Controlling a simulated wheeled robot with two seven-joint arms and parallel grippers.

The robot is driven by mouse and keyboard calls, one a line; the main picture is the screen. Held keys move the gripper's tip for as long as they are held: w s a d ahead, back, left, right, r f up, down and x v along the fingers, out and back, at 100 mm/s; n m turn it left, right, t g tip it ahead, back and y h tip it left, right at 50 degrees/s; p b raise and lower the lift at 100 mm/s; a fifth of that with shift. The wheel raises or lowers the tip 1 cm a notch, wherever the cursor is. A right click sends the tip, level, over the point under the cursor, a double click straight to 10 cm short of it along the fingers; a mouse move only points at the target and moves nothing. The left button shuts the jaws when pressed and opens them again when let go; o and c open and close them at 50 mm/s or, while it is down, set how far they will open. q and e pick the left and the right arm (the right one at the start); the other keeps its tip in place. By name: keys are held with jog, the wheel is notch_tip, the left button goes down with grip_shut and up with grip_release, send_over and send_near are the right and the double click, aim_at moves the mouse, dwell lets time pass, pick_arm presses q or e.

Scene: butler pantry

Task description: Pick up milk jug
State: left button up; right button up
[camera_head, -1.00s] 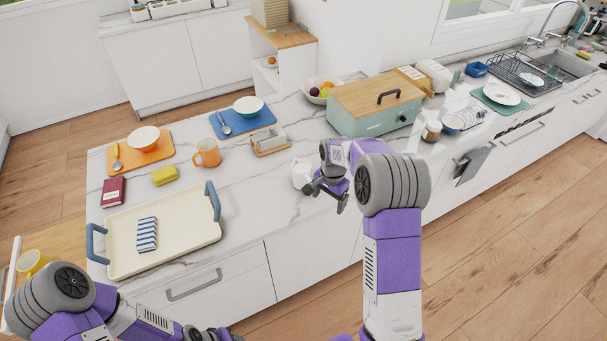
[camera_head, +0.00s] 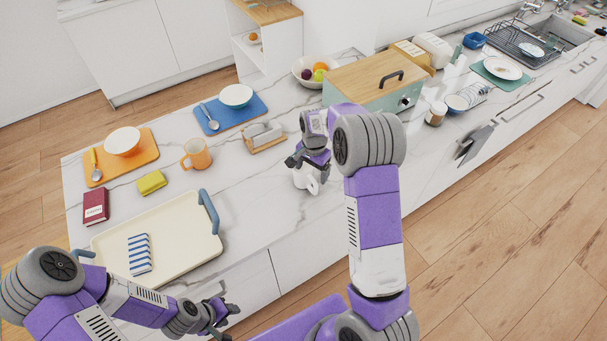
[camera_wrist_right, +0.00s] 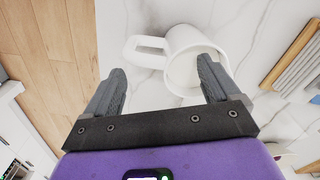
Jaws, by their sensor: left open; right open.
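The white milk jug (camera_head: 307,179) stands upright on the marble counter, partly hidden by my right gripper in the head view. In the right wrist view the jug (camera_wrist_right: 188,60) shows its open mouth, with its handle toward the left. My right gripper (camera_head: 303,163) is open above and beside the jug. In the right wrist view its fingers (camera_wrist_right: 160,78) are spread, with the right finger overlapping the jug's rim and the handle between the fingers. I cannot tell whether they touch it. My left gripper (camera_head: 222,312) is open and empty in front of the counter, near the tray.
A cream tray (camera_head: 190,245) with a striped cloth (camera_head: 139,254) lies left of the jug. A napkin holder (camera_head: 265,138) and an orange mug (camera_head: 197,154) stand behind it. A green bread box (camera_head: 385,95) stands to the right. Counter left of the jug is clear.

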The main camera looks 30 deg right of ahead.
aim_at(306, 178)
jog(key=f, duration=0.5)
jog(key=shift+s+f, duration=0.35)
grip_shut()
jog(key=shift+a, duration=0.1)
dwell(1.0)
